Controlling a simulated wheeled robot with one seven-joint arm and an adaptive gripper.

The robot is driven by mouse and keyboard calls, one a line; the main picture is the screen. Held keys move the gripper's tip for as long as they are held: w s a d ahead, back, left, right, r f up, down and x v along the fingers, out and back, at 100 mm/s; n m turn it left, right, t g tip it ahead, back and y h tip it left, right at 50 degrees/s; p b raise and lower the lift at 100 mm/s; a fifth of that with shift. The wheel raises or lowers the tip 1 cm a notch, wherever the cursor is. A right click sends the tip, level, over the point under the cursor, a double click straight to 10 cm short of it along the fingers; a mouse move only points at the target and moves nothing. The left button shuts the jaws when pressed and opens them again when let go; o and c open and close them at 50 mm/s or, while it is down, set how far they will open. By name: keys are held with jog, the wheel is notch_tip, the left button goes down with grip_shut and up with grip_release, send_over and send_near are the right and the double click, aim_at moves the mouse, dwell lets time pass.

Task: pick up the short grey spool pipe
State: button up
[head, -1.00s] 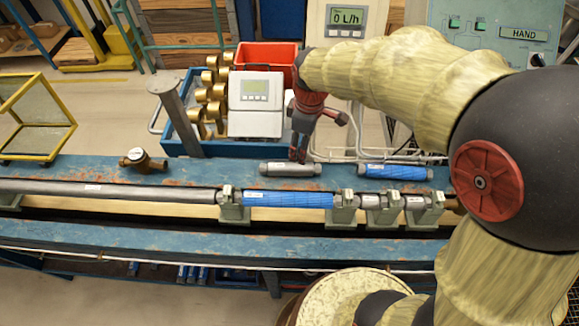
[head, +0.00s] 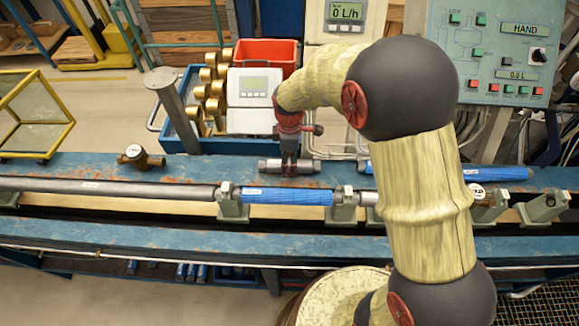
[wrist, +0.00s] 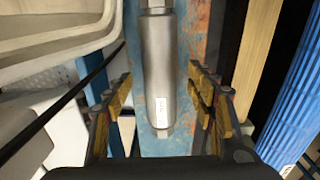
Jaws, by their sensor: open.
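The short grey spool pipe (head: 309,166) lies on the blue bench top, behind the pipe line, partly hidden by my gripper in the head view. In the wrist view the grey pipe (wrist: 158,65) runs lengthwise up the middle, with a white label near its lower end. In the wrist view my gripper (wrist: 160,104) is open, one finger on each side of the pipe, with a visible gap on both sides. How deep the fingertips reach is hard to tell.
A clamped blue pipe (head: 287,198) lies in the line in front. Another blue pipe (head: 490,174) lies at right, partly behind my arm. A brass meter (head: 138,158) stands left on the bench. Behind are a blue tray with a white meter (head: 254,100) and red bin (head: 267,54).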

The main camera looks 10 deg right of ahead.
jog(key=shift+f, duration=0.8)
jog(key=shift+c, duration=0.5)
grip_shut()
jog(key=shift+r, duration=0.1)
